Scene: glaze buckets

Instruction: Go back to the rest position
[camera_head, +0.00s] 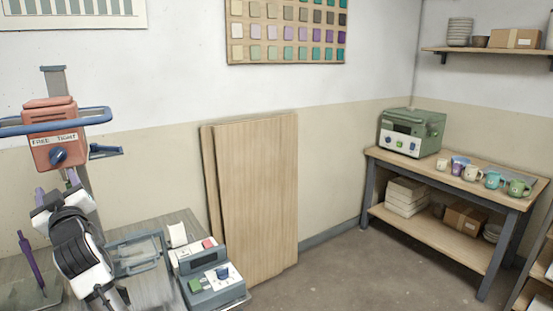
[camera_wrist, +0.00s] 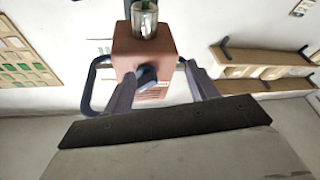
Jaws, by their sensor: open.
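My gripper (camera_head: 56,184) is at the left of the head view, low in front of an orange machine head (camera_head: 40,135). Its two purple-grey fingers stand apart with nothing held between them. In the wrist view my gripper (camera_wrist: 162,72) is open, with the orange box-shaped head (camera_wrist: 130,48) straight beyond its fingers. The head's dark blue knob (camera_head: 58,156) faces the gripper; it also shows between the fingers in the wrist view (camera_wrist: 146,76). I cannot tell whether a finger touches it.
A blue handlebar (camera_head: 95,115) surrounds the head, with a blue lever (camera_head: 105,151) at its right. A grey control box (camera_head: 212,280) stands on the bench below. Boards (camera_head: 255,195) lean on the wall. A table (camera_head: 470,172) with mugs stands right; open floor lies between.

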